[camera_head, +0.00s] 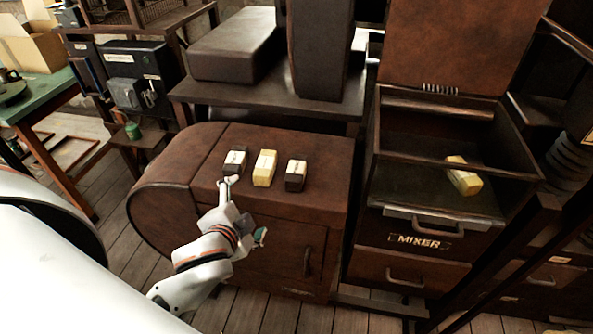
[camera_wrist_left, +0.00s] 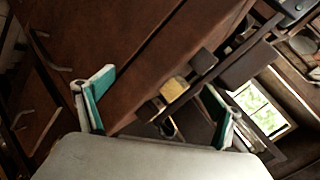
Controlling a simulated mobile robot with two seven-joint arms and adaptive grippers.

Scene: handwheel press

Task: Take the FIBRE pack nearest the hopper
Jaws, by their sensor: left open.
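Three small packs stand in a row on the brown cabinet top in the head view. They are a dark and white pack (camera_head: 235,161) at left, a yellow pack (camera_head: 264,168) in the middle and a dark and white pack (camera_head: 296,175) at right, nearest the open mixer hopper (camera_head: 440,135). Their labels are too small to read. My left gripper (camera_head: 244,211) is open and empty at the cabinet's front edge, closest to the left pack. In the left wrist view the yellow pack (camera_wrist_left: 174,89) shows beyond the spread teal-padded fingers. My right gripper is out of view.
A dark press-like machine on a bench (camera_head: 350,97) stands behind the cabinet (camera_head: 210,205). The cabinet top right of the packs is clear. A green table (camera_head: 40,97) is at far left.

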